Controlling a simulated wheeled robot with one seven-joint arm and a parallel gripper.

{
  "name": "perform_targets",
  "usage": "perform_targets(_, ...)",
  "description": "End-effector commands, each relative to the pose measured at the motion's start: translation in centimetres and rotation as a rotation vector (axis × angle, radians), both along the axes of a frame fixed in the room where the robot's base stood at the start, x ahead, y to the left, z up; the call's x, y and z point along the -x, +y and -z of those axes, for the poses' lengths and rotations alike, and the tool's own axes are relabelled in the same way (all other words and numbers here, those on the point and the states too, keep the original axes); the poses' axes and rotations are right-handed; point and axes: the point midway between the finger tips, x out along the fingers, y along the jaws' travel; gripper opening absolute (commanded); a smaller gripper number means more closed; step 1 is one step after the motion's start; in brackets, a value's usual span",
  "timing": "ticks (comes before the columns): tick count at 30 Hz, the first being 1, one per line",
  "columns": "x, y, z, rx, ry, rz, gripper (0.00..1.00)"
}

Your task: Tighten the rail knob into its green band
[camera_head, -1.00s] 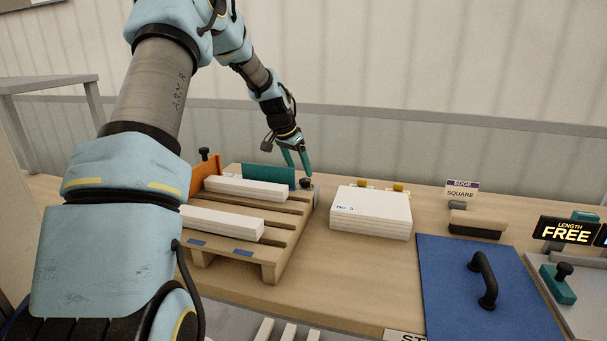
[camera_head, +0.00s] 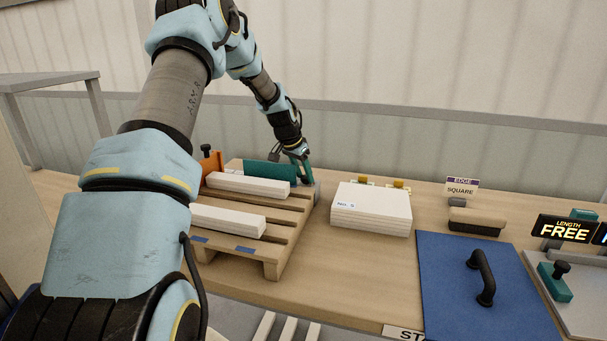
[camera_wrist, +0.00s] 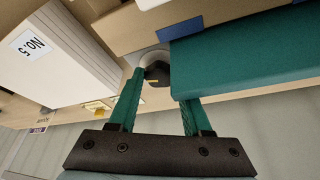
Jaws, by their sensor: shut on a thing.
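My gripper (camera_head: 304,172) is at the back right corner of the pallet, its green fingers pointing down beside the right end of the teal rail (camera_head: 269,173). In the wrist view, a dark rail knob (camera_wrist: 157,72) with a small yellow mark sits on a pale round base between the fingers (camera_wrist: 158,78). The teal rail (camera_wrist: 245,58) covers part of the right finger in that view. The gripper is shut on the knob. The fingers hide the knob in the head view. I cannot make out a green band.
The wooden pallet (camera_head: 262,252) holds white bars (camera_head: 248,185) and an orange rail (camera_head: 212,162) with another black knob (camera_head: 205,148). A white panel stack (camera_head: 371,209) stands to the right. A blue board with a black handle (camera_head: 486,278) lies further right.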

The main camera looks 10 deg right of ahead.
Motion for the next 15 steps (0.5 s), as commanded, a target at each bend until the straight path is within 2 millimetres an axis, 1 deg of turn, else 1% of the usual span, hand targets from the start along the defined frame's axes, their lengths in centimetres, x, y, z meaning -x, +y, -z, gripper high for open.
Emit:
perform_targets(1, 0.01, -0.01, -0.01, 0.0, 0.0, 0.0, 0.39)
perform_targets(2, 0.01, 0.0, -0.01, 0.0, 0.0, 0.0, 0.35)
perform_targets(11, 0.01, -0.01, -0.02, 0.0, 0.0, 0.0, 0.01)
perform_targets(12, 0.01, -0.01, -0.02, 0.0, 0.0, 0.0, 0.0)
perform_targets(15, 0.0, 0.0, 0.0, 0.0, 0.0, 0.002, 0.0)
